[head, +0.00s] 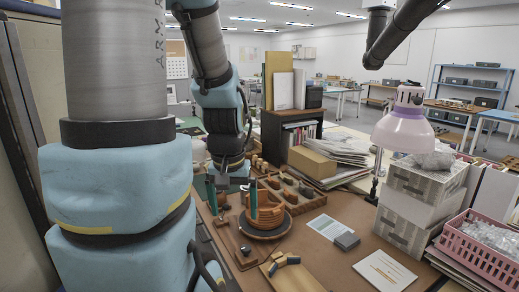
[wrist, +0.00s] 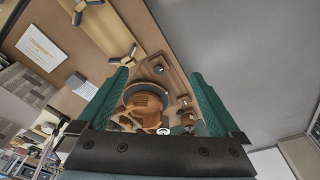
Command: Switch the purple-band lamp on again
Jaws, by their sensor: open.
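The purple-band lamp (head: 403,128) stands at the right of the head view. It has a pale pinkish shade with a purple band and a dark stand, and no clear glow shows under the shade. I cannot make out its switch. My gripper (head: 232,203) is above the left part of the brown table, well to the left of the lamp. Its teal fingers are apart with nothing between them. In the wrist view the open gripper (wrist: 158,82) looks down over the table, and I cannot make out the lamp there.
A brown ribbed vessel (head: 270,208) sits on a dark round stand below my gripper. Behind it is a wooden tray (head: 310,203) with sherds. Grey patterned boxes (head: 425,180) and a pink basket (head: 482,245) fill the right side. A white sheet (head: 384,269) lies in front.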

